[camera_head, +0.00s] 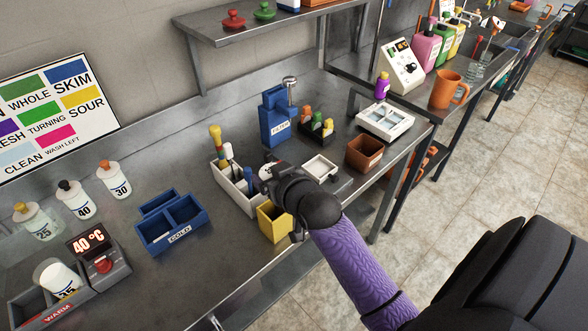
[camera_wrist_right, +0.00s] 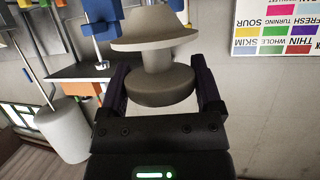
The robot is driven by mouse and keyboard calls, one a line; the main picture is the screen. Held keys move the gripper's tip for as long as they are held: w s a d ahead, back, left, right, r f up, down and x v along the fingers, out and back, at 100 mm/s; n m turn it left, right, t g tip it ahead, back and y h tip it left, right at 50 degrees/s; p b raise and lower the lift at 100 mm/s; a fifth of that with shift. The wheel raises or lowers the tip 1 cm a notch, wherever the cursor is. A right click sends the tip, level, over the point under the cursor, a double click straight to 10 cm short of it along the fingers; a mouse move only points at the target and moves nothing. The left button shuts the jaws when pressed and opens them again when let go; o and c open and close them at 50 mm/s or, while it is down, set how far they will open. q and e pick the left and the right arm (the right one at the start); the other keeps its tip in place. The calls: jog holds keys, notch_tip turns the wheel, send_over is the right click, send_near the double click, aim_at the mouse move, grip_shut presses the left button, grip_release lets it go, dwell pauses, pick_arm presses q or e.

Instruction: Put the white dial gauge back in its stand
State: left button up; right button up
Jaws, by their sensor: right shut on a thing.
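My right gripper (camera_head: 268,180) is over the white caddy, left of a small white tray. In the right wrist view its jaws (camera_wrist_right: 165,90) are shut on a pale, spool-shaped thing (camera_wrist_right: 158,52) with a wide brim, which looks like the white dial gauge. In the head view the gripper hides most of it. A blue labelled stand (camera_head: 275,125) is upright on the bench, beyond the gripper. A silver round-headed piece (camera_head: 290,82) rises at the stand's right side; I cannot tell whether it sits in it. My left gripper is not in view.
The white caddy (camera_head: 234,190) holds upright tools beside a yellow bin (camera_head: 273,222). A black rack (camera_head: 316,130) of small bottles stands right of the blue stand. A blue COLD tray (camera_head: 172,236) is left. A shelf (camera_head: 260,25) overhangs behind. Bench is clear left of the stand.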

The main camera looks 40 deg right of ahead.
jog(key=f, duration=0.2)
jog(key=f+b, duration=0.1)
jog(key=f, duration=0.1)
jog(key=f+b, duration=0.1)
jog(key=f, duration=0.2)
jog(key=shift+a, duration=0.25)
jog(key=shift+w, duration=0.1)
jog(key=shift+f, duration=0.1)
